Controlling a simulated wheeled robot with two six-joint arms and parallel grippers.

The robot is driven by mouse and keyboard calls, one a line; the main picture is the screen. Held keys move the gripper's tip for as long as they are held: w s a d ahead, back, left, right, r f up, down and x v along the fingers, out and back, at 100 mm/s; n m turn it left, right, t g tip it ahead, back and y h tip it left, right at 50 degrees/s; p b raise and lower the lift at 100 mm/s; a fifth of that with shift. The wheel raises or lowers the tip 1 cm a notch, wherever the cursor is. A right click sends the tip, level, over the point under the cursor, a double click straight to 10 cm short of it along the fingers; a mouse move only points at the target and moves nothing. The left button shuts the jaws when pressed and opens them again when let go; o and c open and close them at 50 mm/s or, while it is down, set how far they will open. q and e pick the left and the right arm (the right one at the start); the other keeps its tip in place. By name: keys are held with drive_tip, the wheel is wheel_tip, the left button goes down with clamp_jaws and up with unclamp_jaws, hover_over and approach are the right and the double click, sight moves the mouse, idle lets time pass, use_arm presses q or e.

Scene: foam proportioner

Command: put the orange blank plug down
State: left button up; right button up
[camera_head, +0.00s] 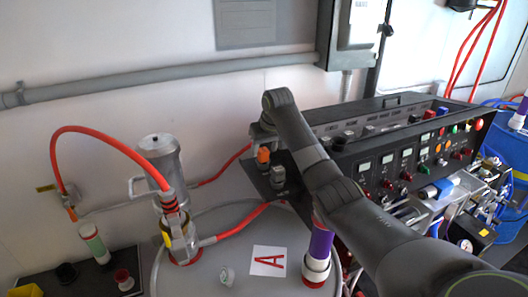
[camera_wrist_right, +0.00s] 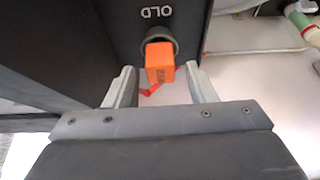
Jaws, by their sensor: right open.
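The orange blank plug (camera_wrist_right: 160,64) sits in a round grey socket (camera_wrist_right: 158,43) on a dark panel, below the letters "OLD". In the head view the plug (camera_head: 263,156) shows at the left end of the black console, under my right gripper (camera_head: 262,136). The right wrist view shows that gripper open, one finger on each side of the plug, with gaps between. The gripper is not closed on the plug. My left gripper is in neither view.
The black console (camera_head: 400,150) with knobs and gauges extends right.

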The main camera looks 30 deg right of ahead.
drive_tip(key=v, duration=0.9)
drive_tip(key=shift+s+r, duration=0.2)
drive_tip(key=shift+r, duration=0.1)
